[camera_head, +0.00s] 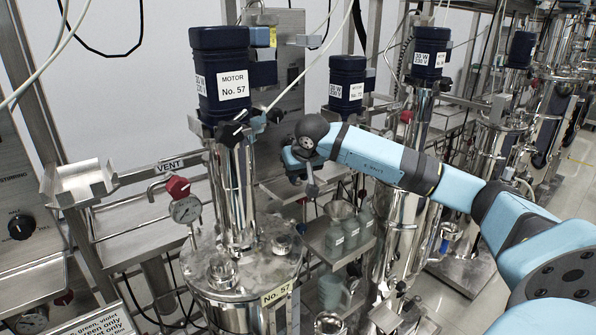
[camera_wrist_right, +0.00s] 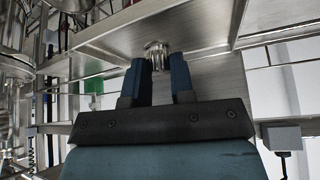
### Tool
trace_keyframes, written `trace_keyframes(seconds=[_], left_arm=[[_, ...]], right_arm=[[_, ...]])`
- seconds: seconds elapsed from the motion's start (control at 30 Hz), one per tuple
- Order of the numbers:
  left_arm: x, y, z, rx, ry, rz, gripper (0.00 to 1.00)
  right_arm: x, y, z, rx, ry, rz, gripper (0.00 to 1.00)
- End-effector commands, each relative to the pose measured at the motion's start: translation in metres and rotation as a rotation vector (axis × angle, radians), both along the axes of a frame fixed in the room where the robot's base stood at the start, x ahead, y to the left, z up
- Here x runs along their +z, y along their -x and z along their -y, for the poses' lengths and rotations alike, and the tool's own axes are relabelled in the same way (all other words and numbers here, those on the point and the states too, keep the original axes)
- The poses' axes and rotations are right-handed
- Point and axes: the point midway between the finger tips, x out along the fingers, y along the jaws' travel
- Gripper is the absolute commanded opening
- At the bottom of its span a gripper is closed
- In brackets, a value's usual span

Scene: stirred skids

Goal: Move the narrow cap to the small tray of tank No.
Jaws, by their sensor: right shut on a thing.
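My right gripper (camera_head: 299,165) is in the middle of the head view, to the right of the motor column of tank No. 57 (camera_head: 240,255). In the right wrist view its two blue fingers (camera_wrist_right: 158,75) are shut on a small shiny metal cap (camera_wrist_right: 157,53), which sticks out past the fingertips. In the head view the cap cannot be made out clearly. A small steel tray (camera_head: 78,184) stands at the left, beside the VENT label, and looks empty. My left gripper is not in view.
The motor (camera_head: 221,75) of No. 57 rises left of my right gripper, with a cable running beside it. A red-capped gauge (camera_head: 185,208) sits near the VENT pipe. Shelves with grey jugs (camera_head: 338,236) are below my gripper. Steel panels (camera_wrist_right: 205,35) lie close beyond the cap.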

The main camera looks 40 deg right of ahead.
Motion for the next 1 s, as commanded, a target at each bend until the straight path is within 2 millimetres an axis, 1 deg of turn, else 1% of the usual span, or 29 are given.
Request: trace_keyframes(seconds=[0.03, 0.47, 1.0], left_arm=[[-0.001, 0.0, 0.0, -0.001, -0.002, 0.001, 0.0], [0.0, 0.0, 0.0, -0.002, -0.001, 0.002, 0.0], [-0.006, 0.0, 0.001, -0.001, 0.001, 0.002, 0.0]], right_arm=[[-0.002, 0.0, 0.0, 0.0, 0.0, 0.0, 0.0], [-0.003, 0.0, 0.0, 0.0, 0.0, 0.001, 0.0], [-0.013, 0.0, 0.0, 0.0, 0.001, 0.001, 0.0]])
